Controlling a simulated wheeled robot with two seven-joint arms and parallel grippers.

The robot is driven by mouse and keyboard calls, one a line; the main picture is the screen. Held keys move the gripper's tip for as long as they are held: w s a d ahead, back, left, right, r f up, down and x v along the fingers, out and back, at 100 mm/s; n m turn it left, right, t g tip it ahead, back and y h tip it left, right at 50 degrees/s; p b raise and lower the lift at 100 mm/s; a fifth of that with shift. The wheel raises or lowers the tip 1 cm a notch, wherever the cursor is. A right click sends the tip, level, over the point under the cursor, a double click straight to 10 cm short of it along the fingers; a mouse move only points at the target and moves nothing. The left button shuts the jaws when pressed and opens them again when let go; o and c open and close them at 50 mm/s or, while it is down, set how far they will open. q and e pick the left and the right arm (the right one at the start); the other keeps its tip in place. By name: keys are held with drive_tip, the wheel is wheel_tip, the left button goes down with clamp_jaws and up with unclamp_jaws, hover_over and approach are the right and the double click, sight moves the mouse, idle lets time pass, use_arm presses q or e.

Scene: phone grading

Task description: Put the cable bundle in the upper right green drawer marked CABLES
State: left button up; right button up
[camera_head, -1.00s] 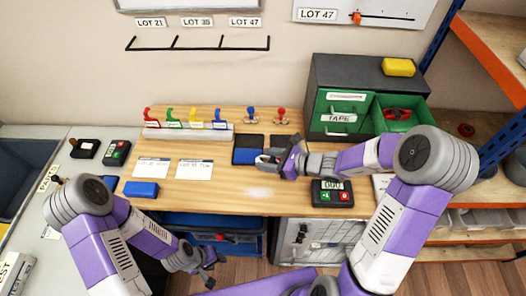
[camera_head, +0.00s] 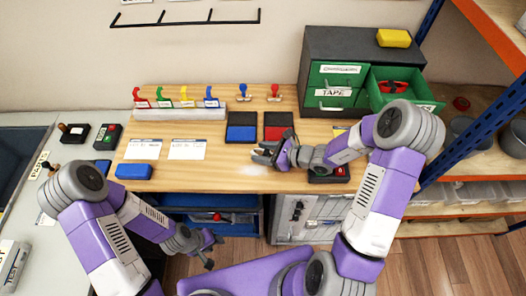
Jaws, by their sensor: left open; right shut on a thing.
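My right gripper (camera_head: 264,156) is shut over the desk, in front of the black and red pads. A small dark grey thing at its fingertips looks like the cable bundle (camera_head: 259,158), mostly hidden by the fingers. The green drawer unit (camera_head: 314,45) stands at the back right of the desk. Its upper right drawer (camera_head: 380,102) is pulled out, and a red and black thing (camera_head: 393,87) lies inside. The label on its front is partly hidden by my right arm. My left gripper (camera_head: 208,250) is open and empty, low in front of the desk.
A yellow block (camera_head: 394,38) lies on the drawer unit. Stamps (camera_head: 275,93), a blue pad (camera_head: 241,134), a red pad (camera_head: 278,134) and white cards (camera_head: 187,150) are on the desk. A button box (camera_head: 330,173) is under my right forearm. Shelving (camera_head: 465,140) stands at the right.

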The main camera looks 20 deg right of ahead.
drive_tip(key=o, duration=1)
drive_tip(key=shift+r+p, duration=0.25)
drive_tip(key=shift+p, duration=0.15)
drive_tip(key=p+v, duration=0.1)
drive_tip(key=v, duration=1)
drive_tip(key=shift+w+d, duration=0.1)
drive_tip(key=shift+s+d+r, duration=0.1)
drive_tip(key=shift+s+d, duration=0.2)
drive_tip(key=shift+s, duration=0.15)
